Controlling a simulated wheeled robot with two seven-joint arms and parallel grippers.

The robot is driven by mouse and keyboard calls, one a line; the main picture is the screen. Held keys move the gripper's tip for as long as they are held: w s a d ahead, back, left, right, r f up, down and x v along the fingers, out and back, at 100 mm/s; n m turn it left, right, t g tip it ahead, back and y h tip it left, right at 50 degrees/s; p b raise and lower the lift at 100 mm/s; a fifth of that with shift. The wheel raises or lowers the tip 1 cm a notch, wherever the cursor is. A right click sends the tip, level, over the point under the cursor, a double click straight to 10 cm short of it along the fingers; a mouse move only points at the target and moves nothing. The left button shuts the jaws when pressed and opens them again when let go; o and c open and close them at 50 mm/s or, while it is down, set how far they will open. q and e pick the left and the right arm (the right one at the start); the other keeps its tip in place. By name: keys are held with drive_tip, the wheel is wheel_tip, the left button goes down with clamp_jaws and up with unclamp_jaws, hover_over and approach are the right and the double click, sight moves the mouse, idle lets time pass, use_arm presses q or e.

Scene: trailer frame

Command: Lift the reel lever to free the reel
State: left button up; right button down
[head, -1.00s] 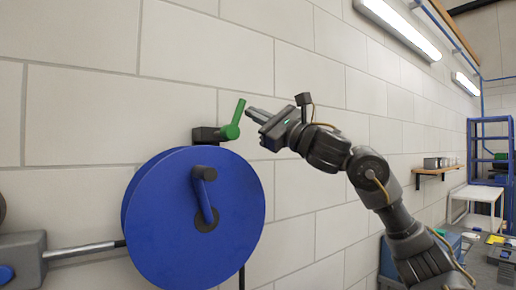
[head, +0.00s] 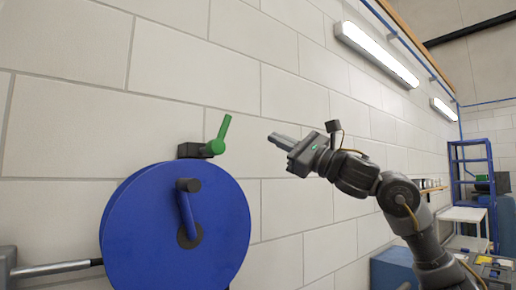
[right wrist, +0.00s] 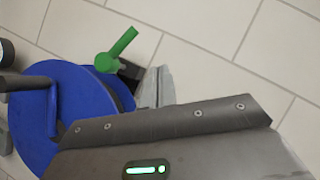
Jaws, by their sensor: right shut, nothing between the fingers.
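The green reel lever (head: 219,135) stands up, tilted a little to the right, on a dark bracket (head: 190,150) at the top of the blue reel (head: 160,235). The reel has a dark blue crank handle on its face. The lever also shows in the right wrist view (right wrist: 119,48), beyond the fingers. My right gripper (head: 272,138) is shut and empty, to the right of the lever and apart from it, pointing left toward it. My left gripper is not in view.
A metal rod (head: 55,268) runs into the reel from the left. The block wall (head: 300,95) behind is bare around the lever. A blue shelf rack (head: 470,175), a white table (head: 464,215) and a blue box (head: 392,267) stand far right.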

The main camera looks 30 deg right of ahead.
drive_tip(key=shift+s+d+f+b, duration=0.2)
drive_tip(key=shift+s+d+b, duration=0.1)
drive_tip(key=shift+s+d, duration=0.4)
drive_tip(key=shift+s+d+f+b, duration=0.25)
drive_tip(key=shift+s+d, duration=0.25)
drive_tip(key=shift+s, duration=0.3)
drive_tip(key=shift+a, duration=0.15)
